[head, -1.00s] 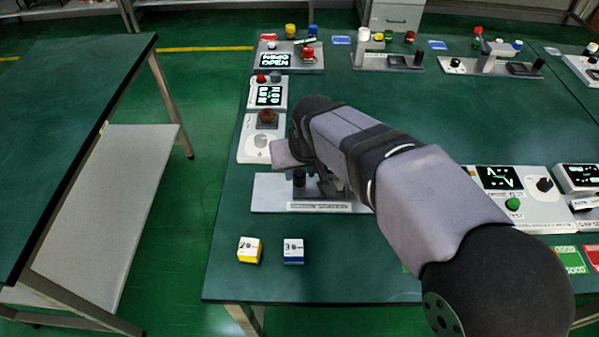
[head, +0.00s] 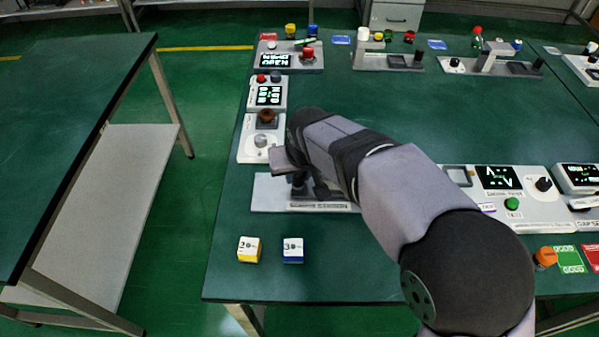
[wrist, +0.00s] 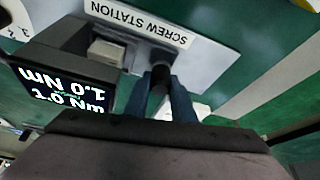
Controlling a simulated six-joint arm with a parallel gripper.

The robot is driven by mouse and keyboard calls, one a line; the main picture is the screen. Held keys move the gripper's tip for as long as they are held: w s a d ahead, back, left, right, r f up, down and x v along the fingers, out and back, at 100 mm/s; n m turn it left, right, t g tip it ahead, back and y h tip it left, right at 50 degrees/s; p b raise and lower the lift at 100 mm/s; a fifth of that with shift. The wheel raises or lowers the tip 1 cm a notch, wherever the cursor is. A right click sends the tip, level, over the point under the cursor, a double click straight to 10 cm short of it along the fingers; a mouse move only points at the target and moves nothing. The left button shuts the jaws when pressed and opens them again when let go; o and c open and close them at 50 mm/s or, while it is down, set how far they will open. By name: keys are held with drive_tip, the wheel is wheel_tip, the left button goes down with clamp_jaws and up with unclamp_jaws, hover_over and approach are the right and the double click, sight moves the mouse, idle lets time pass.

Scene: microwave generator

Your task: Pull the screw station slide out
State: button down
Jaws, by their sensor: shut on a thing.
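The screw station has a pale grey base plate (head: 268,194) near the left side of the table, with its label facing the front. It also shows in the wrist view (wrist: 210,58), with the label upside down. A dark upright knob (head: 299,188) belongs to the slide and stands over the plate. In the wrist view, my gripper (wrist: 160,86) has its two blue fingers on either side of this dark knob (wrist: 160,72), shut on it. In the head view my arm hides the gripper and the back of the station.
A torque display (wrist: 65,82) stands close to my gripper in the wrist view. Open table lies at the front middle.

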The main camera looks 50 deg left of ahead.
drive_tip(key=s+a+p, duration=0.2)
drive_tip(key=s+a, duration=0.4)
drive_tip(key=shift+s+a+r, duration=0.1)
drive_tip(key=shift+s+a, duration=0.15)
drive_tip(key=c, duration=1.8)
unclamp_jaws()
drive_tip(key=shift+s+a, duration=0.1)
drive_tip(key=shift+o, duration=0.2)
drive_tip(key=shift+d+r, duration=0.2)
drive_tip(key=v, duration=0.6)
drive_tip(key=shift+r, duration=0.4)
drive_tip(key=shift+s+d, duration=0.1)
